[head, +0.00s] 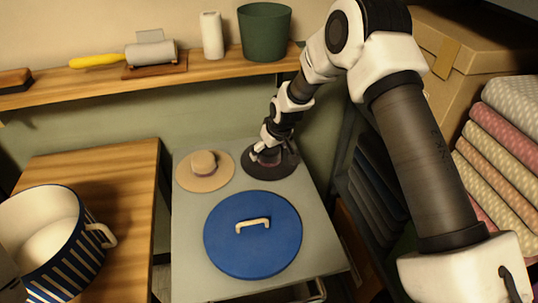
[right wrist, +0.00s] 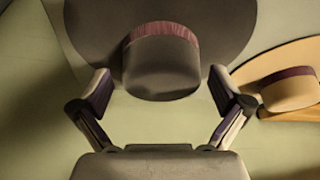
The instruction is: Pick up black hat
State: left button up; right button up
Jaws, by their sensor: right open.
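The black hat (head: 284,162) lies brim-down on the grey table, at its back right. In the right wrist view the black hat (right wrist: 160,70) is large and dark grey, with a reddish-purple band round its crown. My right gripper (head: 268,155) is over the hat in the head view and hides part of its crown. In the right wrist view my right gripper (right wrist: 165,95) is open, with one finger on each side of the crown. I cannot tell whether the fingers touch it. My left gripper is not in view.
A tan hat (head: 204,181) lies just left of the black hat, also in the right wrist view (right wrist: 290,92). A blue lid (head: 253,250) covers the table's front. A wall shelf (head: 220,70) runs behind. Shelved fabric rolls (head: 500,150) stand right.

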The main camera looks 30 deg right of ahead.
jog(key=shift+s+r, duration=0.15)
jog(key=shift+s+a+r, duration=0.1)
jog(key=shift+s, duration=0.05)
jog(key=c, duration=1.2)
notch_tip(320, 180, up, 10)
jog(key=shift+f+b, duration=0.1)
jog(key=shift+b, duration=0.3)
jog(key=shift+w, duration=0.2)
